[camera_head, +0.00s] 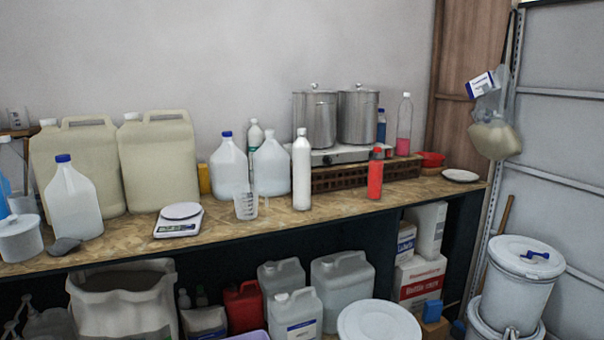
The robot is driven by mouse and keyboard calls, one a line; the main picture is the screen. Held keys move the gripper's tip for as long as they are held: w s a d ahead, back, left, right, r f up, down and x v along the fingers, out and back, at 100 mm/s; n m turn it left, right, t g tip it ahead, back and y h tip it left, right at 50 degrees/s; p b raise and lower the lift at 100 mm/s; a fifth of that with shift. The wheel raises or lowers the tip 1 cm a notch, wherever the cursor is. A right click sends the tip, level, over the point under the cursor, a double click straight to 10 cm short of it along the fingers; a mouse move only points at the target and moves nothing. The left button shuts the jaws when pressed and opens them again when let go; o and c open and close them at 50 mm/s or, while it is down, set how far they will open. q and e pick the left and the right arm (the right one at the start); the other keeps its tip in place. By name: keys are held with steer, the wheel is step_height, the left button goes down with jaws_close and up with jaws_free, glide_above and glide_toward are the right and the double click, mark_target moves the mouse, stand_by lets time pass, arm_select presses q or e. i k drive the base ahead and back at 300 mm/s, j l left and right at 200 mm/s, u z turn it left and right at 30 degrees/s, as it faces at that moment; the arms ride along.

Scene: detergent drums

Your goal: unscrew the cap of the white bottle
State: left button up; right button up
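The white bottle (301,172) stands upright on the wooden worktop, near its front edge and right of the middle. It is tall and slim, and its white cap (301,132) sits on top of the neck. Nothing is touching the bottle. Neither of my grippers shows in the head view.
A red bottle (375,176) stands to its right, a clear jug (271,166) and a measuring cup (246,206) to its left. Steel pots (314,119) on a burner stand behind. A kitchen scale (179,220) is further left. The worktop (335,203) in front is bare.

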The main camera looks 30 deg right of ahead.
mark_target(301, 148)
steer(key=i+l, duration=0.3)
steer(key=l, duration=0.2)
steer(key=i+l+z, duration=0.1)
steer(key=i+l, duration=0.2)
steer(key=l, duration=0.2)
steer(key=i+l, duration=0.35)
steer(key=l, duration=0.15)
steer(key=i+l, duration=0.3)
steer(key=l, duration=0.2)
steer(key=z, duration=0.05)
